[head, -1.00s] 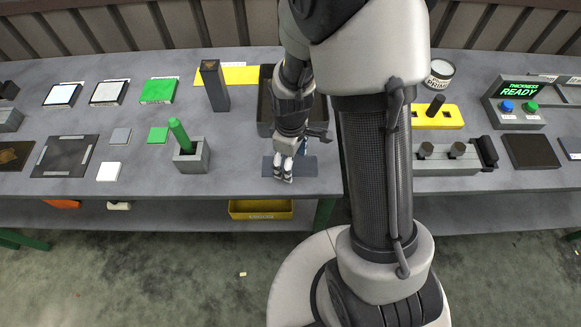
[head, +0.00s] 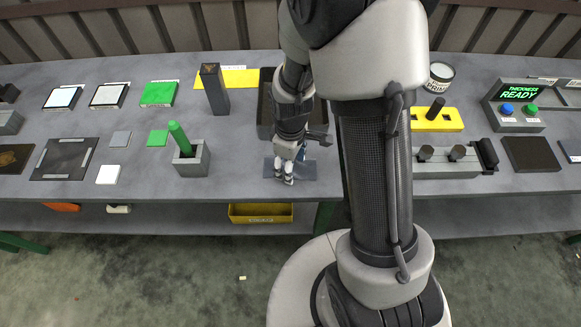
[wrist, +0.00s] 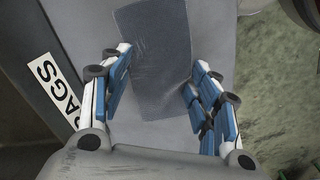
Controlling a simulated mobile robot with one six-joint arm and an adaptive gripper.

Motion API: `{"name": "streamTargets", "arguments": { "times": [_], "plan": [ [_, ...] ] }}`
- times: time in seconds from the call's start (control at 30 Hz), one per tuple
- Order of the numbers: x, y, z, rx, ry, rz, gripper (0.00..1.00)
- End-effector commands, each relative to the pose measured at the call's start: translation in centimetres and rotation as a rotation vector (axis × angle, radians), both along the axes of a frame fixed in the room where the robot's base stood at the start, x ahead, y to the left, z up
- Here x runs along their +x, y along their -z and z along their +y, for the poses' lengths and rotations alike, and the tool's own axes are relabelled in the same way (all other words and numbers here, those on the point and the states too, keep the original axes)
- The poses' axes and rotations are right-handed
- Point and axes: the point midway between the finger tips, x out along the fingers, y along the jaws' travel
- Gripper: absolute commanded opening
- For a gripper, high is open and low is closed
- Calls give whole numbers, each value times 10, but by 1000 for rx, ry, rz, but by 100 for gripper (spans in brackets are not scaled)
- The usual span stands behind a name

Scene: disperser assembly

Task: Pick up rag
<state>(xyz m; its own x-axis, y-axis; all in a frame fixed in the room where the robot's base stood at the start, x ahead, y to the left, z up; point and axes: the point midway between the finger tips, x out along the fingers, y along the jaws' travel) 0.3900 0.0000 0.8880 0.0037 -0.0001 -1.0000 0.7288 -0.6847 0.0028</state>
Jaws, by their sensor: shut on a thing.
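The rag (head: 305,171) is a flat, dark blue-grey woven cloth near the front edge of the grey table. In the wrist view the rag (wrist: 158,50) runs up the middle, with slight creases between the fingers. My gripper (head: 284,179) is down at the rag.
A dark bin (head: 265,105) stands behind the gripper, partly hidden by my arm. A grey holder with a green handle (head: 190,158) stands to the left. A yellow bin (head: 260,213) is below the table edge.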

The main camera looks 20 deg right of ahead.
Motion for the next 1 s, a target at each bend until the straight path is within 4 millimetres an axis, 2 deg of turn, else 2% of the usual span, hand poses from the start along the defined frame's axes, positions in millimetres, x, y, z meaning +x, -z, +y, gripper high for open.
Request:
{"name": "streamTargets", "arguments": {
  "times": [0.53,0.83,0.87,0.93,1.0],
  "plan": [
    [-3,3,0,0,0,7,32],
    [-3,-1,-1,0,-1,7,30],
    [-3,-4,-1,-1,-1,6,26],
    [-2,-15,-1,0,-1,6,12],
    [-2,-29,-1,-1,0,5,6]
  ]
}}
